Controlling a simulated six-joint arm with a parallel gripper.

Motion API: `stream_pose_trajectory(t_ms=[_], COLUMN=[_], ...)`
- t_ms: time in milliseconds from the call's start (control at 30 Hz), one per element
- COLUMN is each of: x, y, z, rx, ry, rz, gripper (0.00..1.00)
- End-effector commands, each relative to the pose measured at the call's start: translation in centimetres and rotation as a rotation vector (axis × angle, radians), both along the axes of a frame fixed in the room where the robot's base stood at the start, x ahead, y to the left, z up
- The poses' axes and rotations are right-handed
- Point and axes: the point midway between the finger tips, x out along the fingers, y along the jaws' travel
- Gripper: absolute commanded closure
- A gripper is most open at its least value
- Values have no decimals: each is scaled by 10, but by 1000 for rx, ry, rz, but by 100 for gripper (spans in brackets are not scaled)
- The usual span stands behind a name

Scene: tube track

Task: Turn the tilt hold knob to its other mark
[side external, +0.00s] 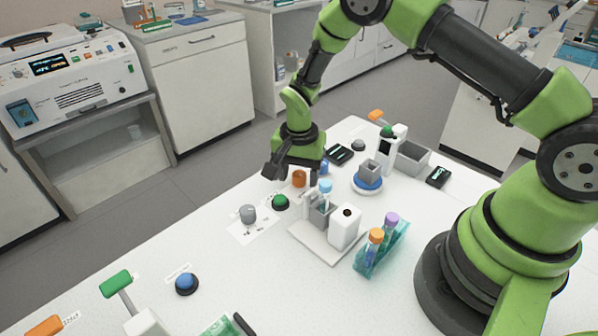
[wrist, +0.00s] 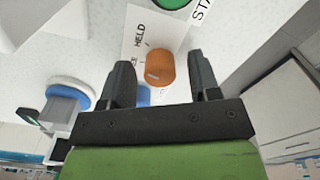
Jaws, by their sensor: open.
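The orange knob (wrist: 160,70) stands on a white card printed "HELD" (wrist: 140,35), with a second word partly hidden by a finger. A small pale mark shows on its left side; I cannot tell for sure which word it points to. In the side view the knob (side external: 299,179) sits on the table just below my gripper (side external: 294,168). My gripper (wrist: 160,65) is open in the wrist view, one finger on each side of the knob with gaps showing. Whether the fingertips are level with the knob is unclear.
A green button (side external: 280,202) and a grey knob (side external: 248,213) stand close by on the front side. A white tube stand (side external: 345,229), a teal rack (side external: 381,248) and a blue-based holder (side external: 367,182) stand to the right.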

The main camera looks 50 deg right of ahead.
Motion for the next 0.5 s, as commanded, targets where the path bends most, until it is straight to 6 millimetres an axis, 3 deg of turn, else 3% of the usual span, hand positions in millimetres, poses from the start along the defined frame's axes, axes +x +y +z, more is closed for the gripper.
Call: stream_pose_trajectory(t_ms=[233, 433, 500], x=[0, 0, 0], y=[0, 0, 0], z=[-1, -1, 0], rx=[0, 0, 0], ry=[0, 0, 0], rz=[0, 0, 0], gripper=[46, 92, 93])
